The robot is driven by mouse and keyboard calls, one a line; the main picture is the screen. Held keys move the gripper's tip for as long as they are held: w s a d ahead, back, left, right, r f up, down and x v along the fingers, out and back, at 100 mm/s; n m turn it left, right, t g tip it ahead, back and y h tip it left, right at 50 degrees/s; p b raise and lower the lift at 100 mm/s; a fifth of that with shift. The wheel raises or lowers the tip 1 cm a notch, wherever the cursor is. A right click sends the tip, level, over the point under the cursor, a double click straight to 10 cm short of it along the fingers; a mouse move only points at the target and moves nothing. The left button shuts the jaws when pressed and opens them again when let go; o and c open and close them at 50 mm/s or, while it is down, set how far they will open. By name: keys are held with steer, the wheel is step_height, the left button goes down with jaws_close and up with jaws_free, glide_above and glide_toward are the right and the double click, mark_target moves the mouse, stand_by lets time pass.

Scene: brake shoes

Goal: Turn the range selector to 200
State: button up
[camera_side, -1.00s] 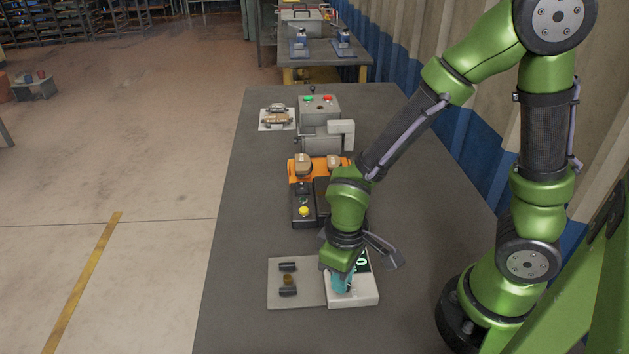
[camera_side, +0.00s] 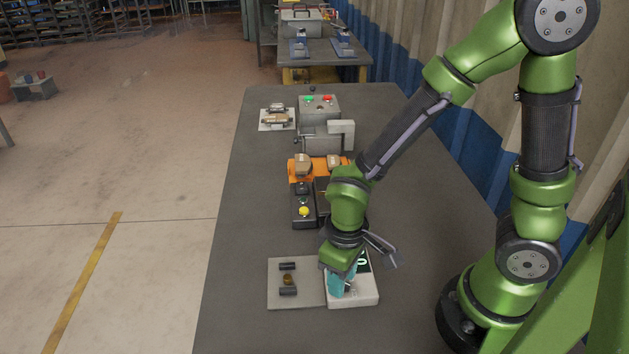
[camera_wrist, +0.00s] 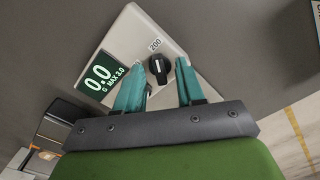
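A white meter (camera_side: 362,297) lies on the grey table. In the wrist view the meter (camera_wrist: 135,32) has a dark display (camera_wrist: 103,76) reading 0.0 G, MAX 3.0. Its range selector (camera_wrist: 160,66) is a round black knob with a pale mark, and a "200" label (camera_wrist: 155,45) is printed beyond it. My gripper (camera_wrist: 166,61) has its teal fingertips on either side of the knob, with some space visible between them. The fingers look open around the knob; contact is unclear. In the side view my gripper (camera_side: 345,289) points down over the meter and hides the knob.
A grey plate (camera_side: 285,300) with small parts sits left of the meter. A dark box with a yellow button (camera_side: 304,212), an orange tray (camera_side: 316,160) and a grey machine (camera_side: 325,138) stand behind. The table's left side is clear.

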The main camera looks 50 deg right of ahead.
step_height(320, 180, up, 17)
steer(key=shift+f, duration=0.15)
stand_by(0.5)
